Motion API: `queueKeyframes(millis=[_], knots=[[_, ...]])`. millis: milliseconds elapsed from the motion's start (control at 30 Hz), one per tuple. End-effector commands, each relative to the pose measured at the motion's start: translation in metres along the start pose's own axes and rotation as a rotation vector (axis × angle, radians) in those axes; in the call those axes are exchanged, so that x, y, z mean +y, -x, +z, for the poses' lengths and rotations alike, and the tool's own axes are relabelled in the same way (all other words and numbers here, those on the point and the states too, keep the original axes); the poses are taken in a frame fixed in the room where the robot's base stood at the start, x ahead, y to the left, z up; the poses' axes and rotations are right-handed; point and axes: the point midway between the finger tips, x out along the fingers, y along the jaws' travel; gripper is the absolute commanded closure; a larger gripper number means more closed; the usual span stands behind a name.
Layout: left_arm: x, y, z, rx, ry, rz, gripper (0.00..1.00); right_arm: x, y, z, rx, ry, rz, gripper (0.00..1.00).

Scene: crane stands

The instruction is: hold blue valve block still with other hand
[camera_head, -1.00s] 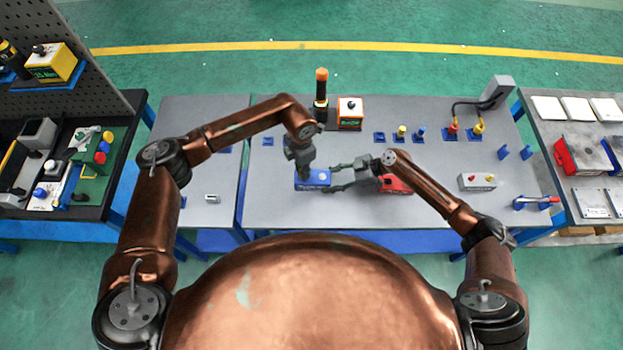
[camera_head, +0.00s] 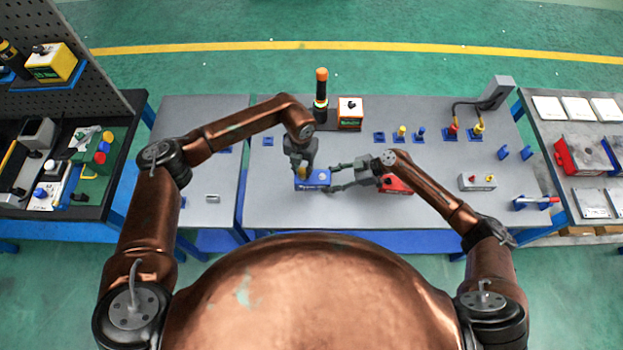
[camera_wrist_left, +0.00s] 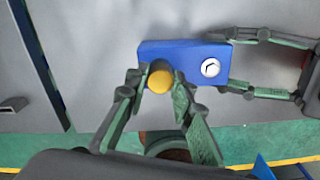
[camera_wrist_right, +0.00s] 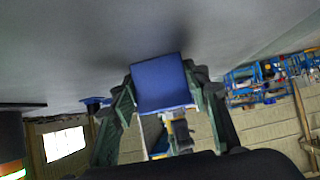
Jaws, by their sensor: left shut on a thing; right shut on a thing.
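The blue valve block (camera_head: 320,179) lies on the grey bench at the centre. Its top has a round white port, seen in the left wrist view (camera_wrist_left: 210,67). My right gripper (camera_head: 334,182) is shut on the block from the right, one finger on each side; the block (camera_wrist_right: 162,82) fills its jaws in the right wrist view. My left gripper (camera_head: 301,170) is over the block's left end, shut on a round yellow piece (camera_wrist_left: 160,80). In the left wrist view, the piece overlaps the block's edge; I cannot tell how deep it sits.
A red block (camera_head: 398,184) lies under my right wrist. Behind stand a dark cylinder with an orange top (camera_head: 321,88) and an orange-and-white box (camera_head: 350,113). A grey box with two knobs (camera_head: 477,181) is to the right.

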Motion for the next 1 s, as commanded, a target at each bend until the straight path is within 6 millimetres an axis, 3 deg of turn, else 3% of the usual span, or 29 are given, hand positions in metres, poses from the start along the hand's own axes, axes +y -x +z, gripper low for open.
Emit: queueKeyframes(millis=[200, 533, 800, 1000], knots=[[0.0004, 0.0015, 0.0005, -0.001, 0.169, 0.000, 1.00, 0.0002, 0.0008, 0.0026, -0.004, -0.002, 0.001, 0.90], [0.0004, 0.0016, 0.0005, -0.001, 0.199, 0.000, 1.00, 0.0002, 0.0008, 0.0028, -0.005, -0.002, 0.001, 0.90], [0.0005, 0.0020, 0.0006, -0.001, 0.527, 0.000, 1.00, 0.0001, 0.0009, 0.0029, -0.005, -0.002, 0.001, 0.90], [0.0005, 0.0021, 0.0007, -0.001, 0.625, 0.000, 1.00, 0.0001, 0.0009, 0.0031, -0.005, -0.002, 0.001, 0.90]])
